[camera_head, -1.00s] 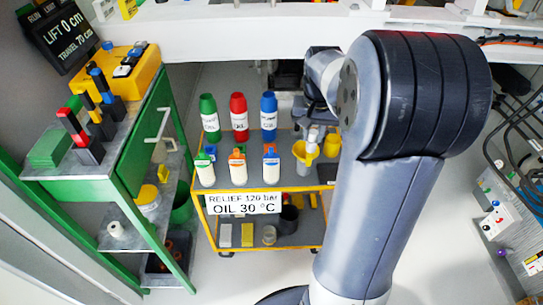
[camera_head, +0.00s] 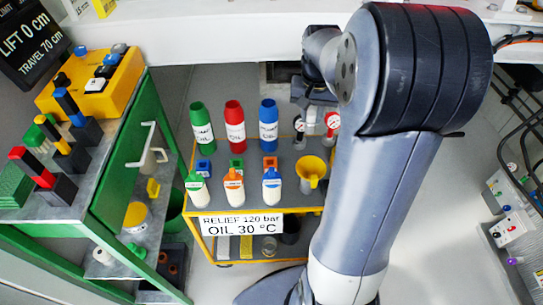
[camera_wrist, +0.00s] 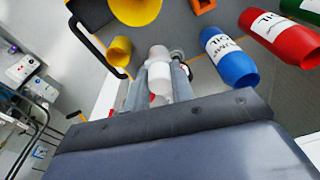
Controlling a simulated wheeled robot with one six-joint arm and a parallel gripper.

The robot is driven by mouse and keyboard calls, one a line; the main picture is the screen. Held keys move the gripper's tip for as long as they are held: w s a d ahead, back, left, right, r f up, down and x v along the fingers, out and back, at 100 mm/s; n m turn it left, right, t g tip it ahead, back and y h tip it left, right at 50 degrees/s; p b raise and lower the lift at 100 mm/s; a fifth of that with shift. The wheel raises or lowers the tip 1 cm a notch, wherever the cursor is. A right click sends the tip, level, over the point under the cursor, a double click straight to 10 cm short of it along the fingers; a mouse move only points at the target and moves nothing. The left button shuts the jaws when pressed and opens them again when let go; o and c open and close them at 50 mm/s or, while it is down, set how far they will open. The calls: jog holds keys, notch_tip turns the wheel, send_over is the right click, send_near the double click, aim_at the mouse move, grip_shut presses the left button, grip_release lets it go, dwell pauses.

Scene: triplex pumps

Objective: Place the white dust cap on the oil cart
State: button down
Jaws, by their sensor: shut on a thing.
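A white dust cap (camera_wrist: 159,82) is held between the two fingers of my gripper (camera_wrist: 160,68) in the wrist view. Its far end looks pinkish. The oil cart has a grey top and a yellow frame (camera_head: 206,243) in the head view; its top also shows in the wrist view (camera_wrist: 205,90). My gripper (camera_head: 316,112) is over the back right part of the cart in the head view, partly hidden by my arm. I cannot tell whether the cap touches the cart top.
Green, red and blue oil bottles (camera_head: 234,125) stand along the back of the cart, with white bottles (camera_head: 234,186) in front. A yellow funnel (camera_head: 311,171) and a yellow cup (camera_wrist: 119,52) stand near my gripper. A green cabinet (camera_head: 130,150) is at left.

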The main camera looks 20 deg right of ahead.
aim_at(310, 127)
jog(key=shift+w+d+f, duration=0.1)
jog(key=shift+w+f, duration=0.1)
jog(key=shift+w, duration=0.05)
notch_tip(310, 127, down, 18)
jog(key=b, duration=0.4)
jog(key=shift+r, duration=0.2)
jog(key=c, duration=1.2)
grip_release()
jog(key=r+p, duration=0.1)
jog(key=r, duration=0.3)
jog(key=s+r, duration=0.1)
jog(key=r, duration=0.3)
jog(key=r+p, duration=0.1)
jog(key=r, duration=0.3)
jog(key=shift+s+a+p, duration=0.15)
jog(key=shift+a+p, duration=0.2)
